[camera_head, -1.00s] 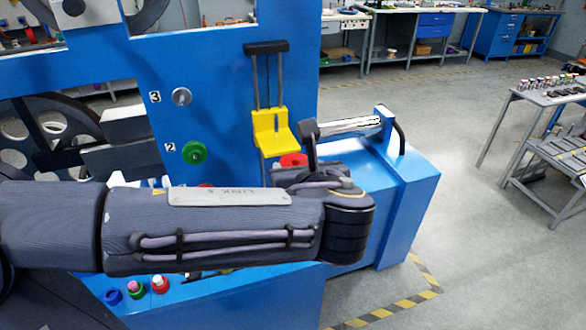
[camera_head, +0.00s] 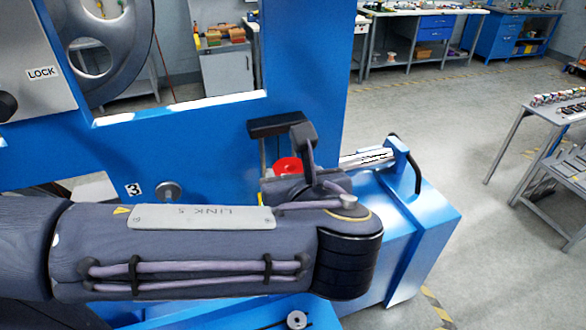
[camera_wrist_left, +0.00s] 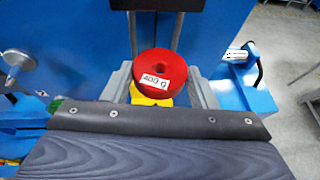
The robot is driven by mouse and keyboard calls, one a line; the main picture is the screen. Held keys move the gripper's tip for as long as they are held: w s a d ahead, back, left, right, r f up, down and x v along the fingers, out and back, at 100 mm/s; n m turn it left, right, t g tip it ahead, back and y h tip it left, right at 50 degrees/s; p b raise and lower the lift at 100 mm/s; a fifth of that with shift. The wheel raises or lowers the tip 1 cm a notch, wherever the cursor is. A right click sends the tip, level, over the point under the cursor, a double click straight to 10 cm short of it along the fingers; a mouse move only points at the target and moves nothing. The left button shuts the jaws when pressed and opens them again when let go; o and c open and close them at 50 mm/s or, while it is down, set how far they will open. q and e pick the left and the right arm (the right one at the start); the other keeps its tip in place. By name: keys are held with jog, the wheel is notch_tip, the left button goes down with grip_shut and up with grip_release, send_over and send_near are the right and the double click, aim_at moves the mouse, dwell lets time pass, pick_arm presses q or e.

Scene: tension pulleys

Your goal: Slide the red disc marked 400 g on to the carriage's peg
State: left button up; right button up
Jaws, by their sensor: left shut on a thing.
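The red disc (camera_wrist_left: 163,64), with a white "400 g" label and a central hole, sits between the two grey fingers of my left gripper (camera_wrist_left: 160,80) in the wrist view. The head view shows a red part of the disc (camera_head: 286,165) beyond my left gripper (camera_head: 290,172). The gripper is shut on it. The yellow carriage (camera_wrist_left: 146,99) shows just below the disc in the wrist view, mostly covered by it. I cannot see the peg, nor tell how far the disc is from the carriage. My right gripper is out of view.
A metal knob (camera_head: 169,191) marked 3 stands to the left.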

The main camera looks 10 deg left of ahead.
pick_arm(q)
jog(key=shift+f, duration=0.8)
jog(key=shift+f+b, duration=1.4)
jog(key=shift+f, duration=0.8)
jog(key=shift+f, duration=0.2)
jog(key=shift+p, duration=0.45)
jog(key=shift+f, duration=0.15)
jog(key=shift+f+b, duration=0.95)
jog(key=shift+f, duration=0.4)
